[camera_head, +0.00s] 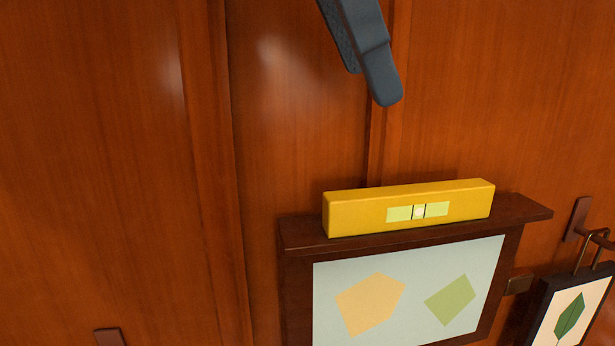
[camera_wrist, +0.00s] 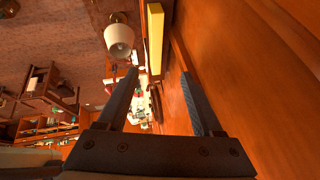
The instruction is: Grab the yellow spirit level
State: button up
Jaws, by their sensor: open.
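The yellow spirit level (camera_head: 360,213) lies lengthwise along the top ledge of a dark wooden picture frame (camera_head: 300,275), close to the wood-panelled wall. A pale green vial strip shows on its front face. In the wrist view the level (camera_wrist: 155,40) is a narrow yellow bar beyond the fingertips, roughly between their lines. My gripper (camera_head: 370,82) is above the level in the head view, with a clear gap, touching nothing. In the wrist view my gripper (camera_wrist: 160,75) has its two fingers spread apart with nothing between them.
A small picture with a green leaf (camera_head: 569,318) hangs from a wall hook (camera_head: 579,219) at the right. A lamp with a pale shade (camera_wrist: 119,38) shows left of the level in the wrist view. The panelled wall (camera_head: 110,150) left of the frame is mostly bare.

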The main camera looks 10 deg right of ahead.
aim_at(414, 190)
jog(key=x, duration=0.4)
jog(key=s+x, duration=0.1)
jog(key=x, duration=0.2)
jog(key=shift+d+f, duration=0.1)
jog(key=shift+s+d+f+p, duration=0.1)
jog(key=shift+d+f+p, duration=0.1)
jog(key=shift+f+p, duration=0.1)
jog(key=x, duration=0.1)
jog(key=p+x, duration=0.1)
jog(key=x, duration=0.2)
jog(key=shift+w+f, duration=0.15)
jog(key=shift+w, duration=0.15)
jog(key=shift+s, duration=0.15)
grip_shut()
